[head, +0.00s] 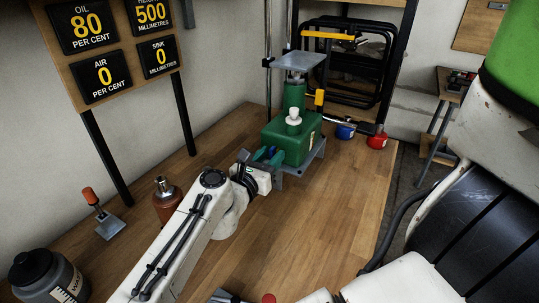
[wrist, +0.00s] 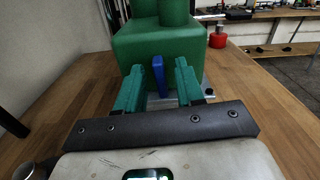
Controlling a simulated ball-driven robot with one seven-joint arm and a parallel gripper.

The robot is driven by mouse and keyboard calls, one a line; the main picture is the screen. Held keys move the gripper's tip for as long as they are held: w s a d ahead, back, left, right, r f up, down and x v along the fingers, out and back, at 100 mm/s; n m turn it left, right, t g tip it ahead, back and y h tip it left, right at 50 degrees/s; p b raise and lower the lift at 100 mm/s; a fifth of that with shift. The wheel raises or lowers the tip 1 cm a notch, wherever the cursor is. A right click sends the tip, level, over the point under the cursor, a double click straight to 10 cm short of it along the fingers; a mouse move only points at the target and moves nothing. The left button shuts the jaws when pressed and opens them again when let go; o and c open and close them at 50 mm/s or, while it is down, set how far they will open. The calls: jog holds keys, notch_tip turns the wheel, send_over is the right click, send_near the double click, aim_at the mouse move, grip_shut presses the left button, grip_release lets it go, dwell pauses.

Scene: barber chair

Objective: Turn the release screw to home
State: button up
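The release screw, as I take it, is a small upright blue tab (wrist: 158,76) on the near face of the green pump block. The green block (head: 298,140) stands on the wooden bench and also fills the top of the wrist view (wrist: 150,45). My gripper (wrist: 159,80) has two teal fingers, one on each side of the blue tab, with a visible gap on both sides. It is open and does not visibly grip the tab. In the head view my gripper (head: 265,158) is at the block's left side, and the tab is hard to make out.
A board (head: 112,50) reads oil 80, air 0, sink 0 and 500 millimetres. Blue (head: 345,131) and red (head: 377,141) knobs lie right of the block. A brown bottle (head: 167,200), a dark jar (head: 45,275) and an orange-handled tool (head: 100,212) stand left.

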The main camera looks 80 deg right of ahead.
jog(key=shift+c, duration=0.4)
grip_shut()
jog(key=shift+m+b, duration=0.5)
jog(key=shift+b, duration=0.65)
jog(key=shift+o, duration=0.4)
grip_release()
jog(key=b+v, duration=0.3)
jog(key=v, duration=0.8)
